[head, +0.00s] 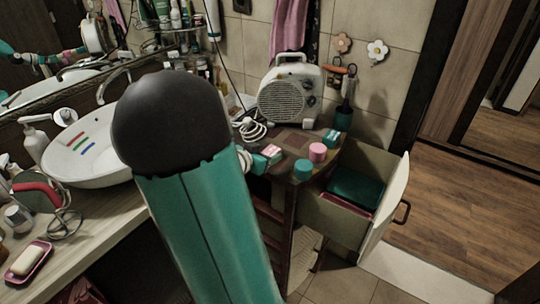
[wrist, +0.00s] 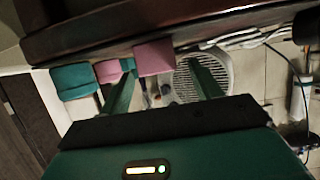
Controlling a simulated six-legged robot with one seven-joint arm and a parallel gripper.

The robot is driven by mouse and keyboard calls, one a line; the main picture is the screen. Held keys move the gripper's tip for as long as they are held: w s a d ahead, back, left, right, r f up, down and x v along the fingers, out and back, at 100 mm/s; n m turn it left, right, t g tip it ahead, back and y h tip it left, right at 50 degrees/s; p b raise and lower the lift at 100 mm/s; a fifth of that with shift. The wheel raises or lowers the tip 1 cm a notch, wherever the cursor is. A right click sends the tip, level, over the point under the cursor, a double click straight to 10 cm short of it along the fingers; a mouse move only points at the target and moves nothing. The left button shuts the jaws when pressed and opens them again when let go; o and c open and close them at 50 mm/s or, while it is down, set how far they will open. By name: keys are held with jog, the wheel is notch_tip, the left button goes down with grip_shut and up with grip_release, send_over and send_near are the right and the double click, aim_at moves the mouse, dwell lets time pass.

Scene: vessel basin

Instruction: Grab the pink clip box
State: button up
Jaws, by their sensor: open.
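Several small pink and teal pieces stand on the dark table (head: 300,138) in the head view. A small pink box with a pale top (head: 257,162), probably the clip box, sits at the table's left side, partly hidden. In the wrist view, which looks upside down, a pink block (wrist: 155,57) lies beyond and between the fingertips, apart from them. My gripper (wrist: 163,82) is open there, with two green fingers and nothing between them.
A pink cylinder (head: 318,152), teal cylinder (head: 303,171) and teal box (head: 331,137) stand to the right on the table. A white heater (head: 290,93) with a coiled cable (head: 252,130) stands behind. An open drawer (head: 345,208) juts out right. A sink (head: 92,150) is left.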

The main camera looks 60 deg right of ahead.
aim_at(269, 152)
jog(key=x, duration=0.5)
jog(key=shift+d+f, duration=0.1)
jog(key=shift+f, duration=0.05)
jog(key=c, duration=1)
jog(key=shift+c, duration=0.2)
